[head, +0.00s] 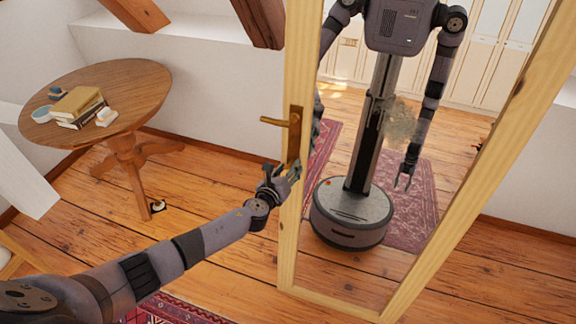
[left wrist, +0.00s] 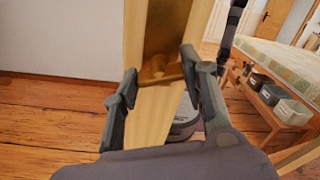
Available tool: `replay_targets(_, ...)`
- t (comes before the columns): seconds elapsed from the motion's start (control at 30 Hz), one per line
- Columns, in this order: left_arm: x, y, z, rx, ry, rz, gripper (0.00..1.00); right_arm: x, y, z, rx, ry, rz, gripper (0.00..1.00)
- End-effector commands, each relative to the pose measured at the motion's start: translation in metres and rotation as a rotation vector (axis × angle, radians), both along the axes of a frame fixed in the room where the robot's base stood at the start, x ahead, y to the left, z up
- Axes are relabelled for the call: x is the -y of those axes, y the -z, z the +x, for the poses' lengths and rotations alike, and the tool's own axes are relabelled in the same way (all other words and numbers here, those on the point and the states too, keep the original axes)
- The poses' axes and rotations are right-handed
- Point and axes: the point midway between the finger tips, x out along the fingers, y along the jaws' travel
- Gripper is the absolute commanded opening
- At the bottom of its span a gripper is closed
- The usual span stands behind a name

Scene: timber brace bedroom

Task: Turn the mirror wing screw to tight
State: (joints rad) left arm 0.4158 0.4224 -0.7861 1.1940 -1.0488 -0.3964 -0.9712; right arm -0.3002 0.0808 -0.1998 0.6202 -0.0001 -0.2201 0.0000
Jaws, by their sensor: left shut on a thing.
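The tall mirror (head: 400,215) has a pale wooden frame (head: 301,60). A brass plate (head: 295,135) on its left post carries a lever-like brass piece (head: 278,121), which I take to be the wing screw; it sticks out to the left, about level. My left gripper (head: 283,172) is at the post, just below this piece, near the plate's lower end. In the left wrist view its fingers (left wrist: 158,85) stand either side of the wooden post (left wrist: 150,120), shut on it, with the brass plate and a knob (left wrist: 158,70) between and beyond them. Exact finger contact is unclear.
A round wooden table (head: 130,80) with books (head: 78,103) stands at the left. The mirror reflects my body and a right gripper with fingers apart. A low bench with boxes (left wrist: 290,110) shows in the left wrist view. Floorboards between table and mirror are mostly clear.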

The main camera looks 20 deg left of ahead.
Motion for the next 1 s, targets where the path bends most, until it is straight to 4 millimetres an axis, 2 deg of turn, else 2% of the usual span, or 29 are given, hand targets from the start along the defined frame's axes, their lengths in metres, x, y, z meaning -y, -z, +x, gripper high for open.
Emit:
replay_targets(0.33,0.0004,0.0005,-0.0008,0.003,0.020,0.160,0.12,0.0001,-0.0111,0.0000,0.000,0.000,0.000,0.40)
replay_targets(0.93,0.0006,0.0018,-0.0010,0.004,0.025,0.195,0.12,-0.0001,-0.0122,0.0000,0.000,0.000,0.000,0.40)
replay_targets(0.97,0.0006,0.0019,-0.0010,0.004,0.025,0.195,0.41,-0.0002,-0.0122,0.0000,0.000,0.000,0.000,0.40)
replay_targets(1.0,0.0006,0.0019,-0.0010,0.004,0.025,0.195,0.44,-0.0002,-0.0122,0.0000,0.000,0.000,0.000,0.40)
